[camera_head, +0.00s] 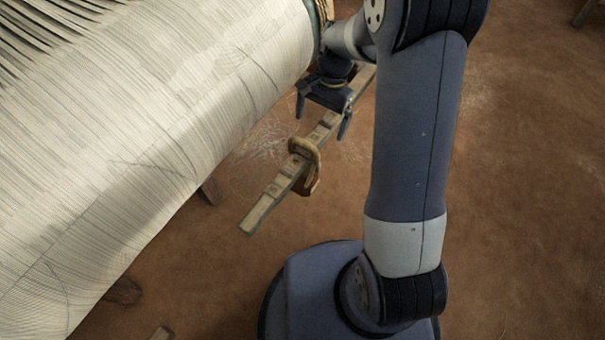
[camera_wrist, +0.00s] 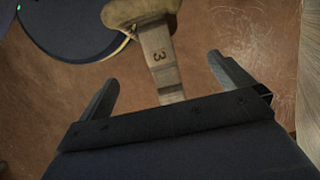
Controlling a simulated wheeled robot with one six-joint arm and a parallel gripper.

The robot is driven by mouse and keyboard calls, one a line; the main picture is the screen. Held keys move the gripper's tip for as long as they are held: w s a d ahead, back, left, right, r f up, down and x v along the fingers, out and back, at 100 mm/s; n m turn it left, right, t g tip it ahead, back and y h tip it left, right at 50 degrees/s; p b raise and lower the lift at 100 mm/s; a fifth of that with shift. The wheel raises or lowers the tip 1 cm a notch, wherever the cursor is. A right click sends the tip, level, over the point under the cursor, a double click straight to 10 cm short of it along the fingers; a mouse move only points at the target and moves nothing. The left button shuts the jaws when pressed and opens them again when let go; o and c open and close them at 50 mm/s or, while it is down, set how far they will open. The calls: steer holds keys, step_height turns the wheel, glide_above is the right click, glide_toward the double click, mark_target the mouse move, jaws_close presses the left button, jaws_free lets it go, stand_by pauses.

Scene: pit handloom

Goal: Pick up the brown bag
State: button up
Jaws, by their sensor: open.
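The brown bag (camera_head: 311,180) is a small tan-brown piece at the wooden slat, with part of it lying across the slat's top and part hanging at the right side. In the wrist view the bag (camera_wrist: 142,10) shows at the top edge, partly cut off. My gripper (camera_head: 322,117) is open and empty, above the slat and a little beyond the bag. In the wrist view the jaws (camera_wrist: 163,70) are spread with the slat between them in the picture, and the bag lies farther out, past the fingertips.
The wooden slat (camera_head: 262,207) runs diagonally, with a number mark in the wrist view (camera_wrist: 160,55). A large roll of pale cloth or thread (camera_head: 170,120) fills the left, close to my gripper. Brown floor (camera_head: 530,200) lies open at the right.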

glide_above(302, 154)
steer(key=w+d, duration=0.1)
steer(key=b+x, duration=0.1)
steer(key=x, duration=0.4)
steer(key=shift+b, duration=0.4)
steer(key=shift+c, duration=0.4)
steer(key=c, duration=1.7)
